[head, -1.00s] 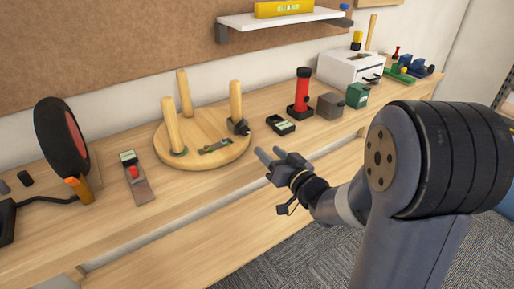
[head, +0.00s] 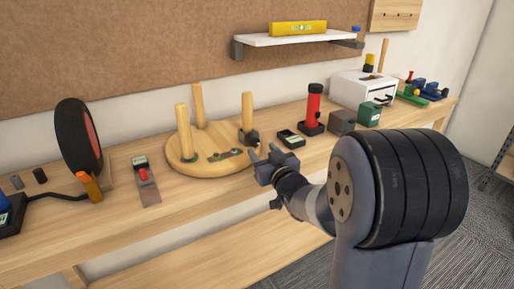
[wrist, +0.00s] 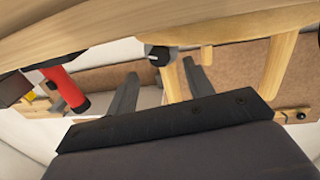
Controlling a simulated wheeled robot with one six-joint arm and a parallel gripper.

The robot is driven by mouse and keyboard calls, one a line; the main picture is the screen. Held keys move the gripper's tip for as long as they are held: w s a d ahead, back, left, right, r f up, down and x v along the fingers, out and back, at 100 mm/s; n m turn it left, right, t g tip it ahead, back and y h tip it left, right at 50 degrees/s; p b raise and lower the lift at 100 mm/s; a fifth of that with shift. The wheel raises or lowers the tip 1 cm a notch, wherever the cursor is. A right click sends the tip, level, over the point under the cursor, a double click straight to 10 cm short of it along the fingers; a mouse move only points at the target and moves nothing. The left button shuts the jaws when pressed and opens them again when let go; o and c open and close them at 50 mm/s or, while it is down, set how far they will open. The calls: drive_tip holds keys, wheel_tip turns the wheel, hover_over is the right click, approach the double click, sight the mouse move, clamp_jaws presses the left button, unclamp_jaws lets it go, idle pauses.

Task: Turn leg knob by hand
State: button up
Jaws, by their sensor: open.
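A round wooden stool top (head: 190,167) lies on the workbench with three pale legs pointing up. A dark knob (head: 249,137) sits at the foot of the right leg (head: 247,110). My gripper (head: 263,152) is just in front of the stool's right edge, close to the knob, with its two fingers apart and nothing between them. In the wrist view, which looks upside down, the knob (wrist: 160,56) shows beyond and between the fingertips of my gripper (wrist: 160,80). Whether a finger touches the knob I cannot tell.
A small dark tray (head: 291,139) and a red flashlight (head: 313,107) stand right of the stool. A grey box (head: 341,122) and green box (head: 369,114) are farther right. A tool with a red button (head: 145,178) lies left. The bench's front strip is mostly clear.

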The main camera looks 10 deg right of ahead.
sight(256, 143)
drive_tip(key=shift+w+a, duration=0.2)
drive_tip(key=shift+w, duration=0.8)
drive_tip(key=shift+w+a, duration=0.15)
drive_tip(key=shift+w, duration=0.8)
drive_tip(key=c, duration=1)
